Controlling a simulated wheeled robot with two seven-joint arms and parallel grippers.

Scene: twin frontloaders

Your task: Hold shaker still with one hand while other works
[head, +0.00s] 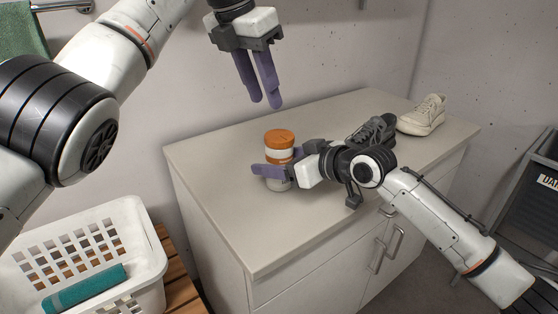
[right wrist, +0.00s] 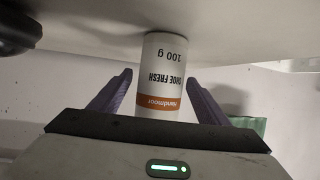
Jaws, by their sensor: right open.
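The shaker (head: 279,138) is a white cylinder with an orange top, upright on the light cabinet top. In the right wrist view the shaker (right wrist: 163,75) appears upside down, with the label "SHOE FRESH 100 g". My right gripper (head: 268,165) is low at the shaker, open, with one purple finger on each side of it. Gaps show between the shaker and both fingers in the right wrist view. In the head view the gripper hides part of the shaker's lower body. My left gripper (head: 266,104) is open and empty, pointing down in the air above and behind the shaker.
A dark grey shoe (head: 372,133) and a cream shoe (head: 422,115) stand on the cabinet (head: 225,205) to the right. A white laundry basket (head: 150,240) with a teal roll stands at lower left on a slatted wooden surface. The cabinet top's front left is clear.

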